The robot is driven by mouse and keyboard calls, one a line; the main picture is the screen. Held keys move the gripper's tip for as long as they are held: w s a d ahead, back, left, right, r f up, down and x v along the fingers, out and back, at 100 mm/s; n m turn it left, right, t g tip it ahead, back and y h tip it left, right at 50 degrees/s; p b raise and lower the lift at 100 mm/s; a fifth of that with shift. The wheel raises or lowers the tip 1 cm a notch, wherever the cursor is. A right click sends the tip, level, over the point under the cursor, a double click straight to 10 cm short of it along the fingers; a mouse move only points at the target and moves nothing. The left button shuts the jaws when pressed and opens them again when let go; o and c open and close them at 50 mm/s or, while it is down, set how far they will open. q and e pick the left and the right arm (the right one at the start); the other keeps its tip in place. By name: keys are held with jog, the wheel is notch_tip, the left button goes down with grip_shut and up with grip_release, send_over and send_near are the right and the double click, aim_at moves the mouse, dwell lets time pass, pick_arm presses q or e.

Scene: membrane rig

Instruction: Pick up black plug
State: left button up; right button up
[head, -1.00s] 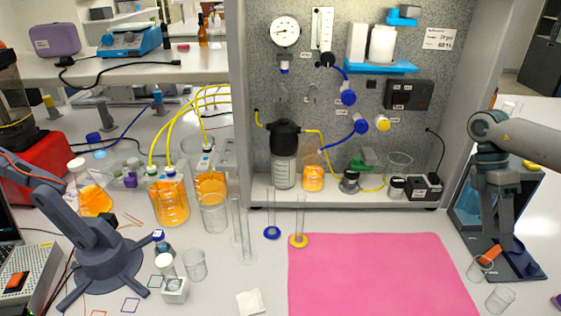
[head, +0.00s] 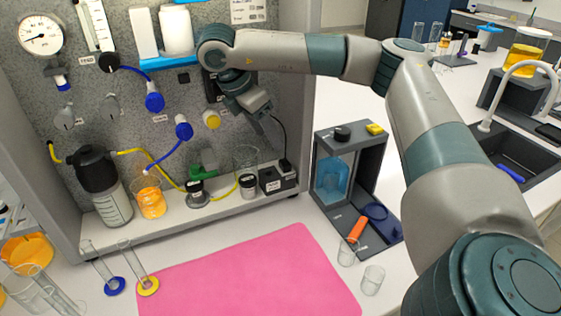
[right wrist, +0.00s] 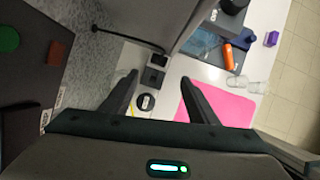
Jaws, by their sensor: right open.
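The black plug (head: 285,165) sits at the black box (head: 270,184) on the rig's shelf, at the lower end of a black cable (head: 284,134). In the right wrist view the plug (right wrist: 158,60) shows at the cable's end, on the box (right wrist: 152,78). My right gripper (head: 258,108) is in front of the grey panel, above and left of the plug, pointing down. In the right wrist view its two fingers (right wrist: 159,79) are spread with nothing between them; the box lies beyond the gap. My left gripper is not in view.
The cabinet's side wall (head: 309,80) is close on the right. A dark stand with a blue tank (head: 333,178) is outside it. The pink mat (head: 250,280) is clear.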

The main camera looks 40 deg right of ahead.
jog(key=shift+a+r, duration=0.1)
jog(key=shift+a, duration=0.05)
jog(key=p, duration=0.1)
send_near(285, 162)
jog(key=shift+a+x, duration=0.15)
jog(key=shift+x, duration=0.65)
jog(key=shift+a+x, duration=0.15)
jog(key=shift+x, duration=0.7)
jog(key=shift+s, duration=0.1)
jog(key=shift+d+f+p, duration=0.35)
jog(key=shift+f+p, duration=0.15)
jog(key=shift+p, duration=0.15)
jog(key=p+x, duration=0.1)
jog(key=x, duration=0.2)
jog(key=shift+d+p, duration=0.15)
jog(key=shift+p, duration=0.2)
jog(key=shift+d+f, duration=0.2)
jog(key=shift+f, duration=0.4)
